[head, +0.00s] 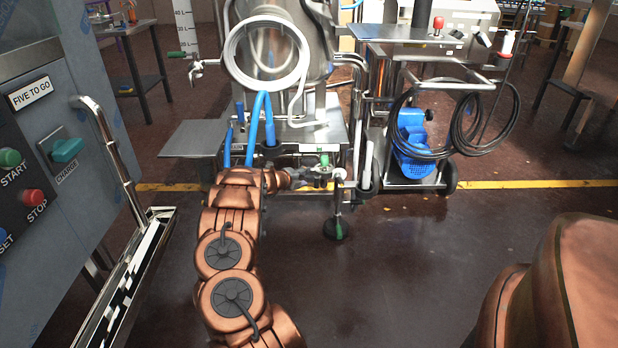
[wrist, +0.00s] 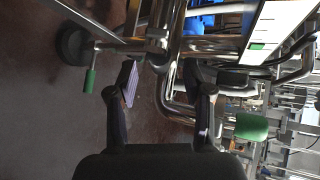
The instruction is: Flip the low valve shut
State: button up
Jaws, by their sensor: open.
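The low valve (head: 322,172) sits on the pipework under the steel vessel in the head view. What looks like its lever hangs down to a green grip (head: 338,222), just above the floor. The wrist view shows a green grip (wrist: 90,80) on a thin metal bar, left of my fingers. My gripper (wrist: 166,84) is open, with its two fingers apart and pipework beyond them. I see nothing held. In the head view my gripper (head: 290,178) is close to the left of the valve, small and partly hidden by my arm. Contact cannot be told.
A larger green handle (wrist: 252,127) shows right of my fingers in the wrist view. Blue hoses (head: 262,120) hang above my wrist. A control cabinet (head: 60,110) stands left. Floor at front centre is clear.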

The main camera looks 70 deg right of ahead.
jog(key=v, duration=0.7)
jog(key=shift+a, duration=0.35)
jog(key=shift+w, duration=0.15)
